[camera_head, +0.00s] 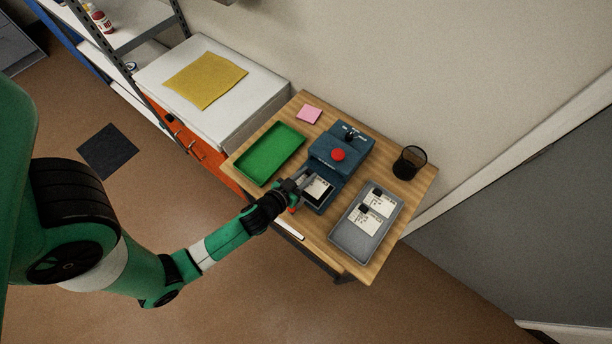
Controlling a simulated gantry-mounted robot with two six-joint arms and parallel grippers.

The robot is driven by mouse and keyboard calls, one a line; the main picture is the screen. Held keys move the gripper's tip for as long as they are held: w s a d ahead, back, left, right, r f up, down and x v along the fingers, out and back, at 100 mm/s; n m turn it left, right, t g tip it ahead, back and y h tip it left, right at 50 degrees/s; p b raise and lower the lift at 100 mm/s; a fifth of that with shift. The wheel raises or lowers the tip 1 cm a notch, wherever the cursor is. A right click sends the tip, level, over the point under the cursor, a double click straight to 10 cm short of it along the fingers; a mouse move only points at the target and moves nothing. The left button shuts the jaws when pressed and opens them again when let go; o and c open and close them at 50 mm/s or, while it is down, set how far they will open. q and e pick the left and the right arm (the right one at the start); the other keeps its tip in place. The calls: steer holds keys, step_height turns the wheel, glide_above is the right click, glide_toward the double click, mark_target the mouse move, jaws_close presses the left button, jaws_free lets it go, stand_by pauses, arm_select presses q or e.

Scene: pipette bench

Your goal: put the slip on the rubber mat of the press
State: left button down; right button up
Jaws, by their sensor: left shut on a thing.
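The blue press (325,148) with a red button (338,155) stands on the wooden table. A white slip (319,187) is at the front bed of the press, over a dark surface that looks like the rubber mat. My left gripper (304,181) is shut on the slip at its left edge. I cannot tell whether the slip touches the mat, as the slip and gripper cover much of it. More printed slips (377,204) lie in the grey tray (351,244) to the right of the press. My right gripper is not in view.
A green tray (270,153) is left of the press. A pink note pad (309,114) lies behind it. A black mesh cup (410,162) stands at the back right. A white strip (290,230) lies by the front edge. A white cabinet top with a yellow sheet (205,80) adjoins the table.

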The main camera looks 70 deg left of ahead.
arm_select(q)
steer(key=shift+w+a+f+b, duration=0.15)
steer(key=shift+f+b, duration=0.1)
steer(key=shift+f, duration=0.4)
steer(key=shift+s+a+f+b, duration=0.1)
steer(key=shift+f+b, duration=0.15)
steer(key=shift+f, duration=0.35)
steer(key=shift+d+f, duration=0.15)
steer(key=shift+d, duration=0.15)
steer(key=c, duration=1.1)
jaws_free()
steer(key=o, duration=0.4)
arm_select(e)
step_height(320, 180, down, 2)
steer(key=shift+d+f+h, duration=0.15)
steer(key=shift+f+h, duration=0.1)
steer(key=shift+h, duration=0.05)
